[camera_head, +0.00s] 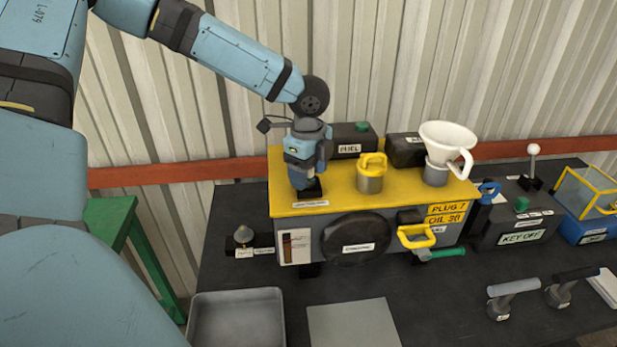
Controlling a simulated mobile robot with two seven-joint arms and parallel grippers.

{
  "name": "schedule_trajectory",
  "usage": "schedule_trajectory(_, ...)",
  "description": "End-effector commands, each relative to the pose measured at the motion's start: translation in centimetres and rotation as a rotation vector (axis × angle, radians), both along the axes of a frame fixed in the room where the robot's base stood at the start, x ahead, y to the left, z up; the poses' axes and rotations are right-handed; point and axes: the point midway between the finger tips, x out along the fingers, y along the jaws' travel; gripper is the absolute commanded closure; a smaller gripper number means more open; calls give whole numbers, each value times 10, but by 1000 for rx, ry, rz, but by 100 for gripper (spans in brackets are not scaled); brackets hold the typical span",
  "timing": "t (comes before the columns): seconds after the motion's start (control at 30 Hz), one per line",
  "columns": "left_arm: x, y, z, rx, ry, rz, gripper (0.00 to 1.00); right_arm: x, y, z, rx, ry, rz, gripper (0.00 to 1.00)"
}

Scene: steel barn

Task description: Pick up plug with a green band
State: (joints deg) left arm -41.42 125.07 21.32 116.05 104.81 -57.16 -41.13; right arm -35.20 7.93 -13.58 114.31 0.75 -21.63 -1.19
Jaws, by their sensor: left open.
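My left gripper (307,180) points down at the left part of the yellow top of the machine (335,205). It is open, and its tips are close to the yellow surface, above a small white label. I cannot tell whether anything is between the fingers. I cannot make out a plug with a green band. Two small metal pieces with cross handles, one grey (514,287) and one black (576,273), stand at the right front of the table. A green-handled piece (447,253) sticks out at the machine's front right, by a yellow loop handle (416,237). My right gripper is out of view.
A yellow-handled metal cap (371,173) and a white funnel (446,143) stand on the machine, right of my gripper. A grey tray (237,293) and a flat grey mat (352,324) lie in front. A key-off box (520,228) and a blue-yellow case (590,203) are at right.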

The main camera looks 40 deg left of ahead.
Motion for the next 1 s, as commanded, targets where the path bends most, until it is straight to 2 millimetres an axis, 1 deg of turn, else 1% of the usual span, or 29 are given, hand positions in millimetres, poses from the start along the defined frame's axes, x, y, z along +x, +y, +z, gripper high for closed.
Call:
schedule_trajectory(0.1, 0, 0, -6, 0, 0, 0, 37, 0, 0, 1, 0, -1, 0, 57)
schedule_trajectory(0.27, 0, 0, -7, 0, -1, 0, 37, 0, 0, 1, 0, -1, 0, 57)
schedule_trajectory(0.3, 0, 0, -6, 0, 0, 0, 39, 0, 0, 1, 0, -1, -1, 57)
schedule_trajectory(0.37, 0, 0, -6, 0, 0, 0, 53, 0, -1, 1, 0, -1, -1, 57)
schedule_trajectory(0.4, 0, 0, -6, 0, 0, 0, 62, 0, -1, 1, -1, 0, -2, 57)
schedule_trajectory(0.47, 0, 0, -6, 0, 0, 0, 76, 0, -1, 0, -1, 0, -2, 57)
schedule_trajectory(0.5, 0, 0, -6, 0, 0, 0, 85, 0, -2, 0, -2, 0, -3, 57)
schedule_trajectory(0.53, 0, 0, -6, 0, 0, 0, 90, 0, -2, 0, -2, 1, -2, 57)
schedule_trajectory(0.63, 0, 0, -6, 0, 0, 0, 90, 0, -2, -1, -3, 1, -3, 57)
schedule_trajectory(0.67, 0, 0, -6, 0, 0, 0, 94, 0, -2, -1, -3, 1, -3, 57)
schedule_trajectory(0.87, 0, 0, -6, 0, 0, 0, 94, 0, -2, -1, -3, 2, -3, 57)
schedule_trajectory(1.0, 0, 0, 0, -1, -2, 0, 94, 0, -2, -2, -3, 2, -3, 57)
